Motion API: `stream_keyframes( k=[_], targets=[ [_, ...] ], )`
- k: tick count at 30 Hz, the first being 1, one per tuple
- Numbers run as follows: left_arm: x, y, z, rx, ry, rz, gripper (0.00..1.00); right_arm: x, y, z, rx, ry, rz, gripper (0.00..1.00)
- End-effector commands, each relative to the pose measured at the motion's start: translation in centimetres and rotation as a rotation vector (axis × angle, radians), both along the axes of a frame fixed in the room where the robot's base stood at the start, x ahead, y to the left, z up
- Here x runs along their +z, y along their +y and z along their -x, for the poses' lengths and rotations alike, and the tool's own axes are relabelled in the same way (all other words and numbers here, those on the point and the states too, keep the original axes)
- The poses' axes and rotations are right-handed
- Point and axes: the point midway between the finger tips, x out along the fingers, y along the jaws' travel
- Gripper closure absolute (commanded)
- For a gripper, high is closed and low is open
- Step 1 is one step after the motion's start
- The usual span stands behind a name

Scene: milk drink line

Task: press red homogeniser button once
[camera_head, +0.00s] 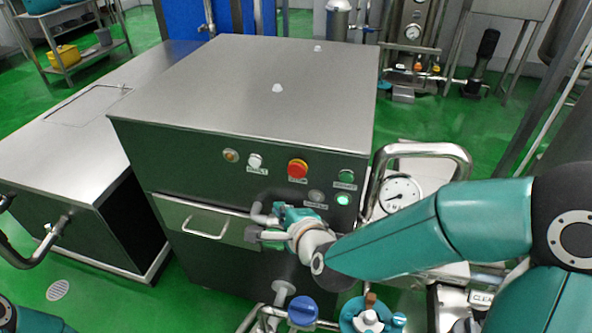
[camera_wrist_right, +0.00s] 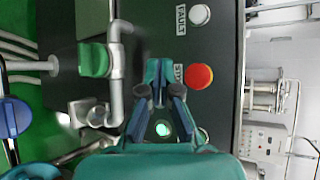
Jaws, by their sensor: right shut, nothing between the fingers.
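My left gripper is not in view.
A white FAULT button (camera_head: 255,160), an amber lamp (camera_head: 230,156), a green button (camera_head: 346,176) and a lit green lamp (camera_head: 343,199) share the panel. Pipework with a green valve handle (camera_wrist_right: 95,60) is close to the gripper. A pressure gauge (camera_head: 400,194) stands at the right.

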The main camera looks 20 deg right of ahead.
Motion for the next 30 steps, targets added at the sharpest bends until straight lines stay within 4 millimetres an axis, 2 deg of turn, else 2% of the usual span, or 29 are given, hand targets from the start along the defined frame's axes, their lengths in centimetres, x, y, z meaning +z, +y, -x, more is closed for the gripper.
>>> stream_keyframes(
  k=[8, 21, 24, 30],
  targets=[
    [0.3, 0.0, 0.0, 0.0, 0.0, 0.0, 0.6, 0.0, -0.8, -0.6, -0.007, 0.002, 0.0, 1.0],
    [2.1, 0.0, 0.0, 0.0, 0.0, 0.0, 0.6, 0.1, -3.9, -5.1, -0.008, 0.003, 0.003, 1.0],
    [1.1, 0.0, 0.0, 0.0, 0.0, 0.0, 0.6, -0.3, -4.5, -6.0, -0.009, 0.0, 0.001, 1.0],
    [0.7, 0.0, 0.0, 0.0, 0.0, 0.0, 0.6, -0.2, -5.2, -7.0, -0.006, 0.002, 0.002, 1.0]
  ],
)
